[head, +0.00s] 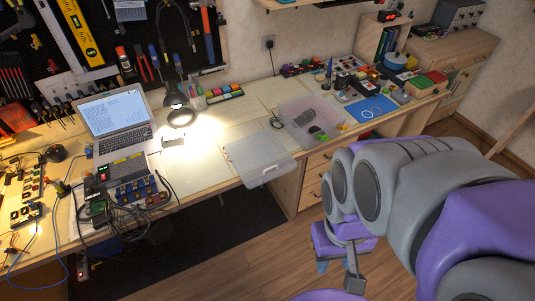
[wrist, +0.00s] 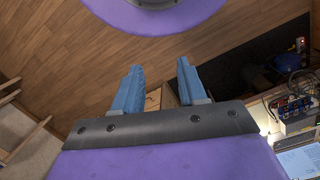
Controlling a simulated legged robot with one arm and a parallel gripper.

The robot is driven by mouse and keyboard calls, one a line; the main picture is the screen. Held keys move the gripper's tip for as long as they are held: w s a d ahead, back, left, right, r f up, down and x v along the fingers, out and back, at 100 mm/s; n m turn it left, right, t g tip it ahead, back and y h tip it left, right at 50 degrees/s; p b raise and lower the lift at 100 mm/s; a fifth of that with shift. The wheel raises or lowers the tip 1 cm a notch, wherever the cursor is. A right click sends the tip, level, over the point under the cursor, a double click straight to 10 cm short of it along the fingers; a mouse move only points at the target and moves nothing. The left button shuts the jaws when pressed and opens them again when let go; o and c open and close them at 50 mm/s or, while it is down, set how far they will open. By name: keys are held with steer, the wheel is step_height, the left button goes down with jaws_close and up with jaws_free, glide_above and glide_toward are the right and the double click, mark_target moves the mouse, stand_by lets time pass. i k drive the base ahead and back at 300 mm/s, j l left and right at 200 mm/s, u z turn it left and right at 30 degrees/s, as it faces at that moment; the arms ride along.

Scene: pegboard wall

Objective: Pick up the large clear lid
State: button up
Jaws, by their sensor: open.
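The large clear lid (head: 258,158) lies flat on the desk near its front edge in the head view. It looks greyish and see-through, and its front side reaches the desk edge. My gripper (wrist: 158,80) shows in the wrist view with its two blue fingers apart and nothing between them. In the head view my arm hangs at the right, in front of the desk, and the gripper end is low, right of and apart from the lid. I cannot make out the lid in the wrist view.
A clear bin (head: 291,111) with dark items stands right of the lid. A lit lamp (head: 176,102) and a laptop (head: 116,122) stand to the left, with cables and electronics in front. Drawers (head: 313,178) are under the desk. The wooden floor (head: 235,262) in front is clear.

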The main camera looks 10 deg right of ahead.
mark_target(259, 158)
steer(key=j+z, duration=0.15)
steer(key=z, duration=0.25)
steer(key=i+j+z, duration=0.1)
steer(key=z, duration=0.3)
steer(key=j+z, duration=0.25)
steer(key=z, duration=0.15)
steer(key=j+z, duration=0.2)
steer(key=z, duration=0.25)
steer(key=k+j+z, duration=0.1)
steer(key=j, duration=0.35)
steer(key=k+j+z, duration=0.15)
steer(key=j, duration=0.25)
steer(key=k+j+z, duration=0.1)
steer(key=j, duration=0.3)
steer(key=k+j+z, duration=0.1)
steer(key=j, duration=0.3)
steer(key=k+j+z, duration=0.15)
steer(key=k+j, duration=0.1)
steer(key=j, duration=0.1)
